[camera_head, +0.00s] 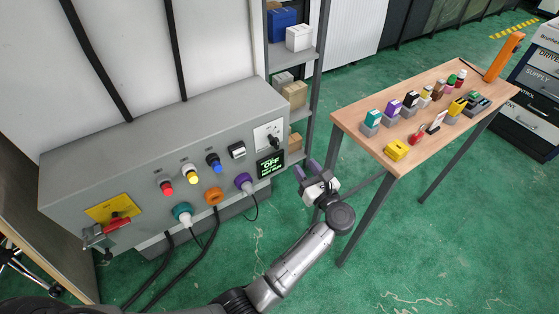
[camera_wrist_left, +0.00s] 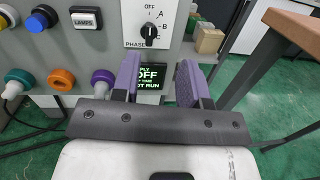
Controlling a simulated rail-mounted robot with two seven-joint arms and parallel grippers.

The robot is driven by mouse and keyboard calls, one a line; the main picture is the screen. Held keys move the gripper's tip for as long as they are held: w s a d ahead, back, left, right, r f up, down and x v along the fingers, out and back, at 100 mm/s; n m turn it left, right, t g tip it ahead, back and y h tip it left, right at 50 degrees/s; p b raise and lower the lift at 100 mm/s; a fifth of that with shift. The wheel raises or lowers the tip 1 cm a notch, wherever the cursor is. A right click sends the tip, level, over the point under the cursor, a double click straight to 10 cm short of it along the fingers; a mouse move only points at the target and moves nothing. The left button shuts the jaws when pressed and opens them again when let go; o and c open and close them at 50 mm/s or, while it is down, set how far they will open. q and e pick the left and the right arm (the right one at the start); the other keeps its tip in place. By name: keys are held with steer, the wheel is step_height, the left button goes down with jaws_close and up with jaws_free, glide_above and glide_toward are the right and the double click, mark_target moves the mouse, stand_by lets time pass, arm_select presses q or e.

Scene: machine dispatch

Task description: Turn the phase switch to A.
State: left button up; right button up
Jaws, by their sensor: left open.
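The phase switch (camera_wrist_left: 148,32) is a black rotary knob on a white plate marked OFF, A, B, C and PHASE, at the top middle of the left wrist view. Its white line looks roughly upright, but I cannot tell its position surely. In the head view the switch (camera_head: 272,141) is on the right end of the grey cabinet's front (camera_head: 140,165). My left gripper (camera_head: 306,170) is open and empty, with purple finger pads. It is apart from the panel, to the right of and below the switch. The right gripper is not in view.
A green-lit display reading OFF (camera_head: 270,164) is below the switch. Colored buttons and plugged connectors (camera_head: 243,181) line the panel to the left. A wooden table (camera_head: 360,118) with small colored parts stands at right. Shelves (camera_head: 300,70) are behind; green floor lies between.

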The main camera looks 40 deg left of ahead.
mark_target(278, 145)
arm_select(q)
steer(key=w+a+f+b, duration=0.1)
steer(key=a, duration=0.3)
steer(key=w+a+f+n+g+b, duration=0.1)
steer(key=w+a+b, duration=0.1)
steer(key=a, duration=0.2)
steer(key=w+a+f+g+b, duration=0.1)
steer(key=a, duration=0.4)
steer(key=shift+w+n, duration=0.15)
steer(key=shift+n, duration=0.25)
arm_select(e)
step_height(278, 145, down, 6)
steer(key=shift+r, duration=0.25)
arm_select(q)
steer(key=shift+c, duration=0.6)
jaws_close()
